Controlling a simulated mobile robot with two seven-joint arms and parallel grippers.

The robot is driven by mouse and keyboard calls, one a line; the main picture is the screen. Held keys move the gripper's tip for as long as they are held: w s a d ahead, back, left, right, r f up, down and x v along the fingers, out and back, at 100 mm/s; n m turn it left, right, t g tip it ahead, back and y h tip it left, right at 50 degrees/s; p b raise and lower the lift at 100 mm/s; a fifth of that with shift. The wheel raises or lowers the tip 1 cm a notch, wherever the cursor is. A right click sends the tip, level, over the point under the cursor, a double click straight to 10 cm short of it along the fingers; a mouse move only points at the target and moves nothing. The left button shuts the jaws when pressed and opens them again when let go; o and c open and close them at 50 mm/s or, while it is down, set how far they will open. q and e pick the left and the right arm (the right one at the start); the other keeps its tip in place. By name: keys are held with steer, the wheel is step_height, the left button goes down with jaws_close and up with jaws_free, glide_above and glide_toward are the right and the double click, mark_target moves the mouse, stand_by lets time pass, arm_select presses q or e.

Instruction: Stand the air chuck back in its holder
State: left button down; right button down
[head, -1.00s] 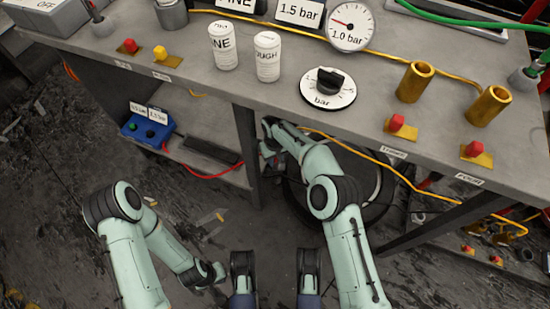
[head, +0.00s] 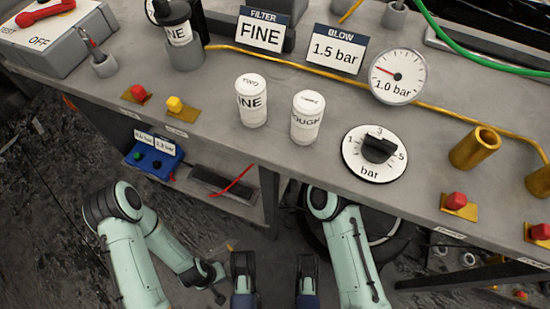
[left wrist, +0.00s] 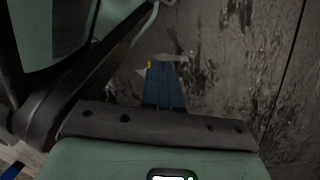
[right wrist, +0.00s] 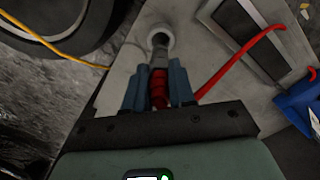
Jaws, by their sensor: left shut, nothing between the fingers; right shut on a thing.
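The air chuck (right wrist: 159,88), a grey tip on a red body, is held in my right gripper (right wrist: 159,80), which is shut on it. Its grey tip points at the dark hole of a pale round holder (right wrist: 168,28) on the lower shelf. I cannot tell whether the tip has entered the hole. The red hose (right wrist: 237,62) curves beside the chuck. In the head view the bench top hides my right gripper. My left gripper (left wrist: 163,66) is shut and empty over the dark floor, away from the chuck; it also shows in the head view (head: 217,284).
A blue box (right wrist: 300,105) and a dark tray (right wrist: 250,35) lie right of the holder. A black tyre (right wrist: 50,22) and yellow hose (right wrist: 60,55) are left. The bench top above carries filter cans (head: 251,102), a dial (head: 375,155) and a gauge (head: 397,77).

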steer(key=shift+w+a, duration=0.2)
steer(key=shift+w, duration=0.25)
arm_select(q)
steer(key=shift+w+a, duration=0.15)
steer(key=shift+w, duration=0.25)
steer(key=shift+s, duration=0.1)
